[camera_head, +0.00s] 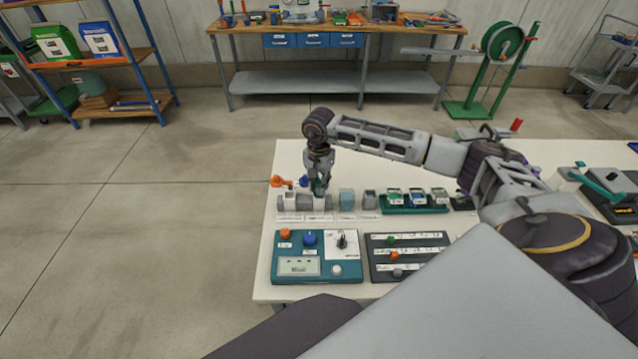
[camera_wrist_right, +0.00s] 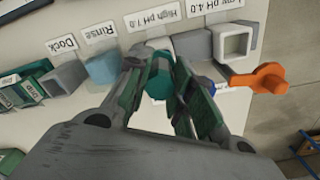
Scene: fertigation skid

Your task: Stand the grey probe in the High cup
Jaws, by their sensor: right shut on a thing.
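My right gripper (camera_head: 320,188) points down over the row of cups and is shut on a teal piece (camera_wrist_right: 158,82), apparently the top of the grey probe. The probe's lower part is hidden by my fingers, so I cannot tell whether its tip is inside a cup. The High cup (camera_head: 322,203) is right under the gripper, above its label in the head view; the "High pH 7.0" label (camera_wrist_right: 180,12) also shows in the wrist view. My left gripper is not in view.
The Low cup (camera_wrist_right: 232,42), open at the top, is beside the High cup. The blue Rinse cup (camera_head: 347,198) and grey Dock (camera_head: 370,199) stand on the other side. An orange piece (camera_wrist_right: 267,80) is near the Low cup. A teal control box (camera_head: 318,257) is in front.

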